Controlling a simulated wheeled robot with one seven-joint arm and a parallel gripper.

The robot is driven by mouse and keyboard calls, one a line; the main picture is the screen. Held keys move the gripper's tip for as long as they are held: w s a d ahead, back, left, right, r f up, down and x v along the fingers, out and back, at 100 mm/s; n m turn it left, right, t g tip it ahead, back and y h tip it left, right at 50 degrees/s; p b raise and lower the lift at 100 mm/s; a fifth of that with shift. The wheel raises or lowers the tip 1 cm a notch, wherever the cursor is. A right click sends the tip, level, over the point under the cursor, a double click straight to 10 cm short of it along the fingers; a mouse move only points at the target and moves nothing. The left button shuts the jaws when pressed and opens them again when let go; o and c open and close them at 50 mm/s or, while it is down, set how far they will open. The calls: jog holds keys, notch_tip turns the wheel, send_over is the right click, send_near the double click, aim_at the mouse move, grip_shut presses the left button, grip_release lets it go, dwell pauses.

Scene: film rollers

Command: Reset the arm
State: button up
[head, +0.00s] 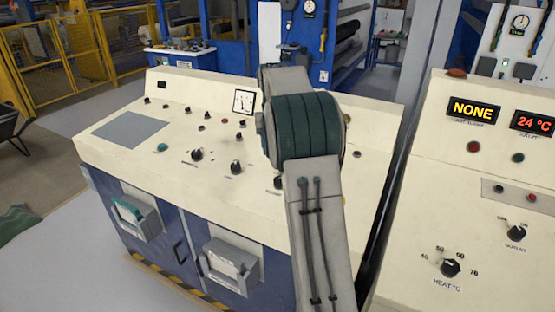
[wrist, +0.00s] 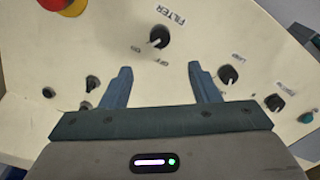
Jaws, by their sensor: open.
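My gripper (wrist: 160,68) shows in the wrist view with its two blue fingers wide apart and nothing between them. It is over a cream control panel (wrist: 185,62). A black knob labelled FILTER (wrist: 157,37) lies just beyond the gap between the fingertips, and I see no contact. In the head view my arm reaches up across the middle of the cream console (head: 100,155) and hides part of it. The gripper itself is hidden there behind the arm.
A black knob (wrist: 228,74) is close to the right finger. A red button with yellow (wrist: 65,5) is at the upper left. In the head view a second panel with a display reading NONE (head: 474,111) and a HEAT knob (head: 450,268) stands right of my arm.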

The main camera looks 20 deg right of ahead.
jog(key=shift+r, duration=0.75)
jog(key=s+a+r+n+t, duration=0.1)
jog(key=s+a, duration=0.5)
jog(key=s, duration=0.2)
jog(key=s+a+r+n, duration=0.1)
jog(key=s+a, duration=0.4)
jog(key=s, duration=0.3)
jog(key=s+a+f, duration=0.3)
jog(key=s, duration=0.5)
jog(key=s+a+f+n+t+y, duration=0.1)
jog(key=s+a+f, duration=0.2)
jog(key=s, duration=0.6)
jog(key=shift+f+n, duration=0.2)
jog(key=shift+n, duration=0.1)
jog(key=shift+a, duration=0.1)
